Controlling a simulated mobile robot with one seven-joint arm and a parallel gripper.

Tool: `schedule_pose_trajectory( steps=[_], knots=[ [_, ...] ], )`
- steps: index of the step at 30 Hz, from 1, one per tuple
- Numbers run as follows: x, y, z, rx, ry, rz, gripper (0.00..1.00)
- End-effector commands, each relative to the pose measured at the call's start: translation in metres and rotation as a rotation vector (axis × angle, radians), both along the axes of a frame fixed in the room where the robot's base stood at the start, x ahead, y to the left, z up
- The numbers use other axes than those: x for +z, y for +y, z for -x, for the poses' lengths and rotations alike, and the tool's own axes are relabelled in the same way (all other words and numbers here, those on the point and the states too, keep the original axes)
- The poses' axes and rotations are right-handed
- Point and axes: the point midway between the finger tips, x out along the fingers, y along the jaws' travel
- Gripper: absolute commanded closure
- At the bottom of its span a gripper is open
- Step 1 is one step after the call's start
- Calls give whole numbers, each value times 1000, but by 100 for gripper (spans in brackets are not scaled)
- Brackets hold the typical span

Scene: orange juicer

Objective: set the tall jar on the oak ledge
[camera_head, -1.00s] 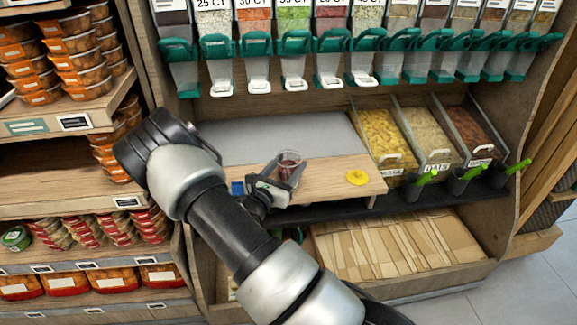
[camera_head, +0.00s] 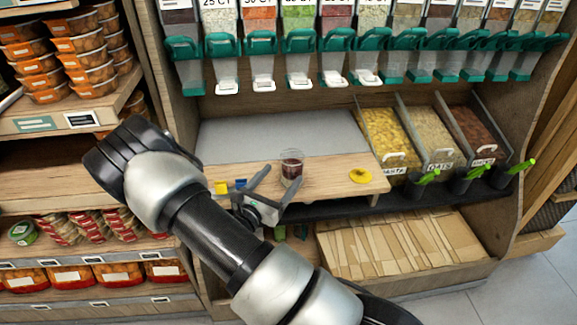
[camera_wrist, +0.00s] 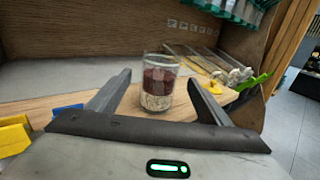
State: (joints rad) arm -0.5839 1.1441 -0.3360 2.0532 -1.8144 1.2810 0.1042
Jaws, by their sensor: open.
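The tall jar (camera_head: 291,167) is a clear glass with dark red contents above a pale layer. It stands upright on the oak ledge (camera_head: 335,178), and in the wrist view the jar (camera_wrist: 159,84) shows its whole front. My gripper (camera_head: 284,175) is open at the ledge's front edge, on the near side of the jar. In the wrist view the two fingers of my gripper (camera_wrist: 158,78) point to either side of the jar, with gaps showing, and hold nothing.
A yellow round thing (camera_head: 359,176) lies right of the jar. Small yellow (camera_head: 221,187) and blue (camera_head: 240,183) blocks sit at the ledge's left end. Bins of pasta (camera_head: 385,135) and oats (camera_head: 432,135) stand to the right. Dispensers (camera_head: 299,60) hang above.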

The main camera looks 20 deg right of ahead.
Motion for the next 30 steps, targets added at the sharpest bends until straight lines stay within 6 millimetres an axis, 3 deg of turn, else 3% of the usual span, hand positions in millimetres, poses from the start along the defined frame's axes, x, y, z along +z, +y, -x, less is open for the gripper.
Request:
schedule_pose_trajectory(
  steps=[3, 8, 11, 14, 17, 22, 26, 30],
  knots=[
    [1, 18, 13, 2, 1, 1, 28],
    [0, 31, 24, 0, 0, 0, 28],
    [7, 30, 30, -30, -14, -19, 28],
    [30, 17, 41, -134, -69, -93, 28],
    [62, -3, 65, -311, -157, -231, 28],
    [107, -24, 126, -649, -329, -540, 28],
    [132, -20, 169, -868, -461, -800, 28],
    [156, 0, 207, -1061, -605, -1101, 28]
  ],
)
